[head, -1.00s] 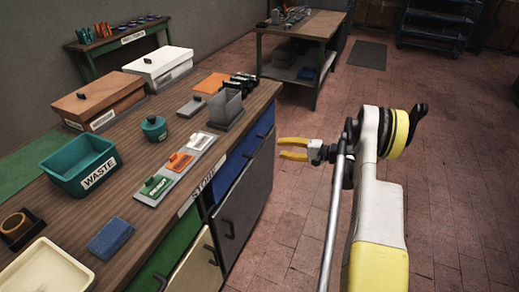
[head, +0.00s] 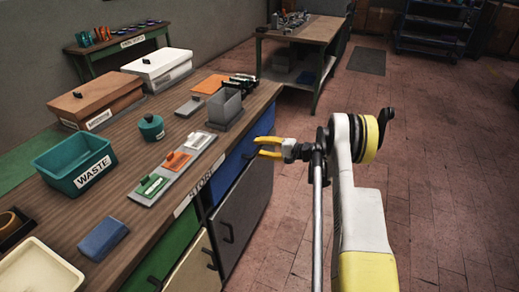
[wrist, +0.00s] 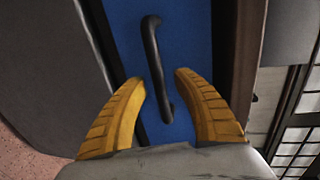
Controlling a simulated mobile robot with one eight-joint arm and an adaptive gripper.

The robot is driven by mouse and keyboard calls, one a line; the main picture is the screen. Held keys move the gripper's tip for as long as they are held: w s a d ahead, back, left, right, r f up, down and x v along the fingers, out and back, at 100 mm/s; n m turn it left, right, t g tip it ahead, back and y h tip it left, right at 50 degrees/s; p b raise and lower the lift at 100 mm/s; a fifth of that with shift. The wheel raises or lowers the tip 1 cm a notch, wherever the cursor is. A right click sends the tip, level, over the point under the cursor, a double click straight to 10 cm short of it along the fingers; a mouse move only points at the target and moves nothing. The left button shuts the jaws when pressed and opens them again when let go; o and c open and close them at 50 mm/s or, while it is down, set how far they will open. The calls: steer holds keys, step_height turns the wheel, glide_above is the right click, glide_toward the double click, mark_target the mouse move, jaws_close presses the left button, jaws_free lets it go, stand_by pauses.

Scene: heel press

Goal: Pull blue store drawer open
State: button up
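The blue store drawer (head: 238,160) is in the front of the wooden workbench, near its far end, and looks shut. In the wrist view the blue drawer front (wrist: 187,40) carries a dark bar handle (wrist: 155,60). My gripper (head: 262,147) has yellow fingers and is beside the drawer front in the head view. In the wrist view my gripper (wrist: 160,80) is open, with its fingertips on either side of the handle's lower part. I cannot tell whether the fingers touch it. In the head view the gripper hides the handle.
A grey door (head: 240,215) is below the blue drawer, with green (head: 170,250) and cream (head: 193,272) fronts nearer. The bench top (head: 140,175) holds a teal waste bin (head: 75,165), lidded boxes and colored switches. The floor (head: 310,215) right of the bench is clear.

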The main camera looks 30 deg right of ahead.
jaws_close()
steer(key=f+v, duration=0.2)
steer(key=v, duration=0.9)
steer(key=s+f+v, duration=0.1)
steer(key=f+v, duration=0.2)
steer(key=v, duration=0.9)
steer(key=shift+s+d, duration=0.15)
steer(key=shift+d, duration=0.35)
steer(key=shift+r, duration=0.1)
jaws_free()
steer(key=shift+s, duration=0.1)
steer(key=v, duration=1.2)
